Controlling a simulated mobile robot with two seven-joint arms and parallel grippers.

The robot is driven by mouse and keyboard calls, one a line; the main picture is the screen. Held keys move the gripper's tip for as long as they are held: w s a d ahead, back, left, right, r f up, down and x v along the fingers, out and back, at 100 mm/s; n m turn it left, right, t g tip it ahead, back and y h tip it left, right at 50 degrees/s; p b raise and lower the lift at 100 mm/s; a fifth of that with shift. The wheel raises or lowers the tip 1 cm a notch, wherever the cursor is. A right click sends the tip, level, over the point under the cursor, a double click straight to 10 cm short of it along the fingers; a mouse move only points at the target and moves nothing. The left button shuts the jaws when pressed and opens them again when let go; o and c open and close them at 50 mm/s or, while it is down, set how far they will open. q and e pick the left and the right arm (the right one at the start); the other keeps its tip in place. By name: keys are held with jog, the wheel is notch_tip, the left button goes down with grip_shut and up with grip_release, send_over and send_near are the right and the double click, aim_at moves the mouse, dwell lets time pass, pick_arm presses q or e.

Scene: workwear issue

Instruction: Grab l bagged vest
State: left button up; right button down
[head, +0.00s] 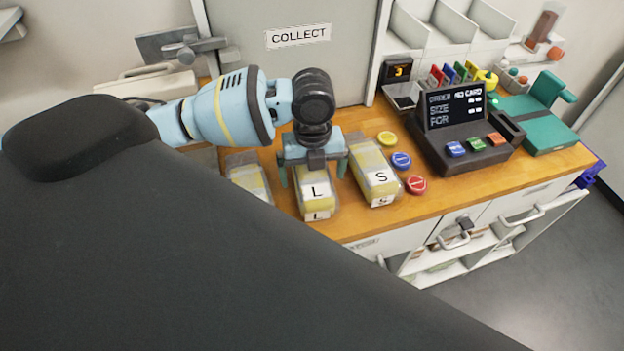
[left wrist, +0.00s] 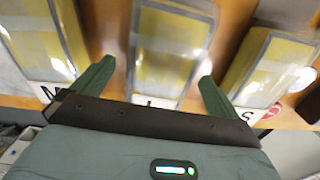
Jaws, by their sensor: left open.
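The bagged vest marked L (head: 316,197) lies on the wooden counter, yellow in a clear bag with a white label. My left gripper (head: 312,172) is open above its far end, fingers pointing down. In the left wrist view the L vest (left wrist: 165,55) lies between the two green fingertips (left wrist: 155,80), and I see no contact. The bagged vest marked S (head: 375,178) is to the right. Another bagged vest (head: 250,175) is to the left; its label reads M in the left wrist view (left wrist: 45,45). My right gripper is not in view.
Yellow, blue and red discs (head: 401,160) lie right of the S vest. A dark terminal (head: 468,135) with coloured buttons and a teal device (head: 545,112) stand farther right. A grey COLLECT panel (head: 290,65) rises behind. An open white drawer (head: 450,262) is below the counter's front edge.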

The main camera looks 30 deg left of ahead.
aim_at(313, 175)
pick_arm(q)
jog(key=shift+w+f, duration=0.1)
jog(key=shift+f, duration=0.85)
jog(key=c, duration=1.1)
jog(key=shift+r, duration=0.2)
notch_tip(313, 175, up, 10)
jog(key=shift+f, duration=0.15)
